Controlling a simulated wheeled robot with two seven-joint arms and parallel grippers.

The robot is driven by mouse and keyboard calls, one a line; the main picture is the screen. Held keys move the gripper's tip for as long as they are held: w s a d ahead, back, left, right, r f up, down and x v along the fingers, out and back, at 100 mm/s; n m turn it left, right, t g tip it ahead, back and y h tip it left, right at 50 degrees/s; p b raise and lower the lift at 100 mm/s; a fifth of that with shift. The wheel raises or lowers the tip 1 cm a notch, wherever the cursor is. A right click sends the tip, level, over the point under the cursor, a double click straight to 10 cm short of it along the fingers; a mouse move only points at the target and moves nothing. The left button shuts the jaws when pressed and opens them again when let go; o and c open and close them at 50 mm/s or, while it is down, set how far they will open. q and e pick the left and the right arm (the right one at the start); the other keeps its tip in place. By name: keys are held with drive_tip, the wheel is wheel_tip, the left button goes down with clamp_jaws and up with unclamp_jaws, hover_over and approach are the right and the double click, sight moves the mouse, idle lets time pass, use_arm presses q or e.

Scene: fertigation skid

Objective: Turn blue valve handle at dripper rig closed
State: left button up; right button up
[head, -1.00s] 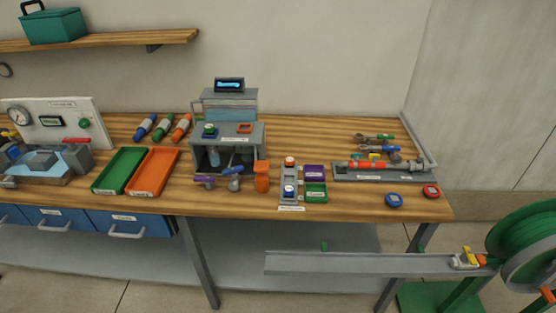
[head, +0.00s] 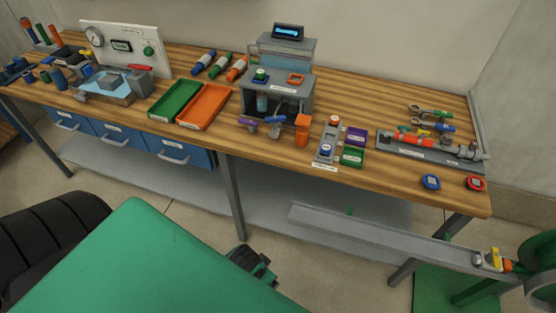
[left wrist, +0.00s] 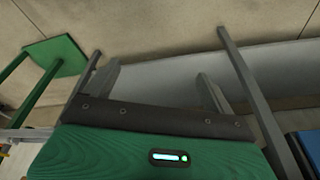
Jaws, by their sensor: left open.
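The dripper rig looks to be the grey box (head: 307,98) on the bench in the head view, with a bottle inside and a small display above. A blue valve handle (head: 277,119) sits on a grey valve at its front edge, beside a purple handle (head: 248,121). Whether the blue handle stands open or closed is too small to tell. My left gripper (left wrist: 158,76) is open and empty in the left wrist view, over the floor and lower shelf. It is well below and apart from the valve. My right gripper is not in view.
An orange block (head: 302,130) stands just right of the blue handle. A green tray (head: 175,99) and an orange tray (head: 205,107) lie to the left. A grey rail (head: 380,231) juts out before the bench at right, near a green reel (head: 540,262).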

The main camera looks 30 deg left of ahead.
use_arm(q)
drive_tip(key=w+d+r+p, duration=0.1)
drive_tip(key=w+r, duration=0.1)
drive_tip(key=r, duration=0.5)
drive_tip(key=w+r, duration=0.3)
drive_tip(key=r, duration=0.4)
drive_tip(key=n+y, duration=0.4)
drive_tip(key=n, duration=0.7)
approach(275, 118)
drive_tip(key=shift+h, duration=0.3)
drive_tip(key=p+x, duration=0.3)
drive_tip(key=x, duration=0.5)
drive_tip(key=shift+a+r, duration=0.1)
drive_tip(key=shift+a, duration=0.05)
drive_tip(key=c, duration=1)
drive_tip(key=shift+m, duration=0.3)
